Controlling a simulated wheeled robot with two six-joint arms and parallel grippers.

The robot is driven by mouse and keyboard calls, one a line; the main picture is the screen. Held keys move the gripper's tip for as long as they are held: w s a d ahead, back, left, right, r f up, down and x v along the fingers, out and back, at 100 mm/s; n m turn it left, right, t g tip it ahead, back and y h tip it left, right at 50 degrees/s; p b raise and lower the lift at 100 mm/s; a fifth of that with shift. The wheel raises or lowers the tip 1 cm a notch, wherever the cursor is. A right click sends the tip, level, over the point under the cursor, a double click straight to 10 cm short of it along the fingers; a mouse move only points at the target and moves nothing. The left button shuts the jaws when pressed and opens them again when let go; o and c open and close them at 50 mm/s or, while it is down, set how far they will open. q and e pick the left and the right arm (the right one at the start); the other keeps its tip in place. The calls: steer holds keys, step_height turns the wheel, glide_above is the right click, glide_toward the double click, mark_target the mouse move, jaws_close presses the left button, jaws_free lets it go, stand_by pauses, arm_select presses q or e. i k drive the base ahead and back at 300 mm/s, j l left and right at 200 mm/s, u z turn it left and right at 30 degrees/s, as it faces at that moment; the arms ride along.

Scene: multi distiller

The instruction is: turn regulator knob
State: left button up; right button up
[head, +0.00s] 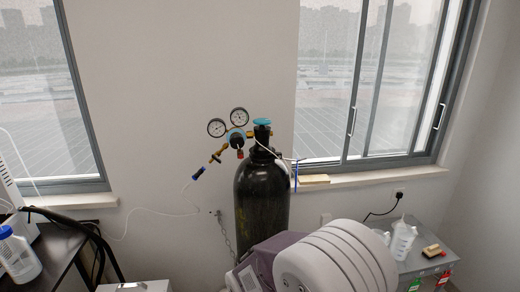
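A regulator with two round dial gauges sits on top of a black gas cylinder (262,205) standing against the wall. The left gauge (216,128) and right gauge (239,117) face me. A dark regulator knob (237,141) shows below the gauges, near a small red part. A teal valve handwheel (262,122) tops the cylinder.
Windows stand left and right of the cylinder, with a sill (375,178) on the right. A dark table with a blue-capped bottle (18,256) is at the lower left. A grey cabinet top (415,262) with a white bottle (402,240) is at the lower right. A chain hangs left of the cylinder.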

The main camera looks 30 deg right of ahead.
mark_target(236, 142)
steer(key=z, duration=0.95)
steer(key=i, duration=0.1)
